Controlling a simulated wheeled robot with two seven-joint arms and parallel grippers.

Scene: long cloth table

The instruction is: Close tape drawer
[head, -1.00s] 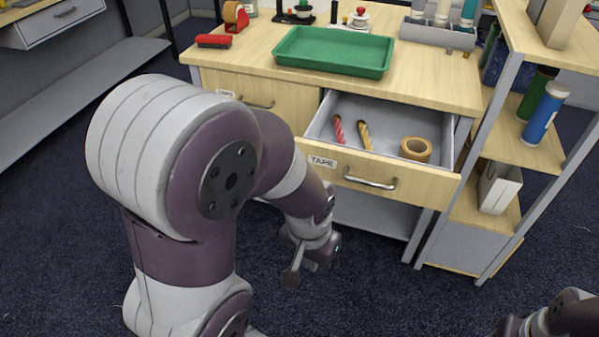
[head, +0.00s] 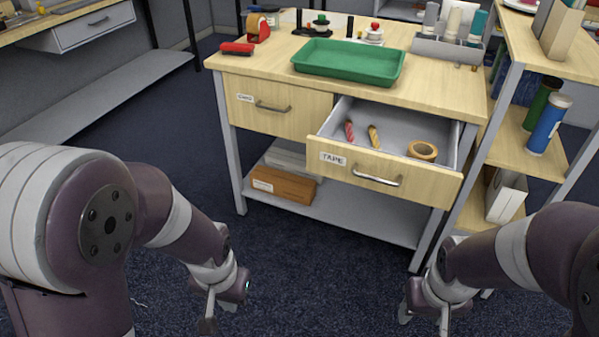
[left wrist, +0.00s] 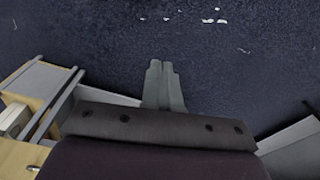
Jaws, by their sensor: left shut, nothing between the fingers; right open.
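The tape drawer (head: 330,158), labelled TAPE, is pulled open at the right side of the wooden workbench. Its front has a metal bar handle (head: 378,180). Inside lie a roll of tan tape (head: 422,151), a red-striped item (head: 349,131) and a yellow-brown item (head: 373,136). My left gripper (head: 208,322) is low over the floor at left, apart from the drawer. In the left wrist view its fingers (left wrist: 164,75) are together with nothing between them, above dark carpet. My right gripper (head: 424,318) is low in front of the drawer, open and apart from it.
A green tray (head: 350,62) and a red stapler (head: 237,48) sit on the bench top. A second drawer (head: 270,105) at left is shut. A brown box (head: 284,186) lies on the lower shelf. A shelf rack (head: 520,140) stands close at right. The floor in front is clear.

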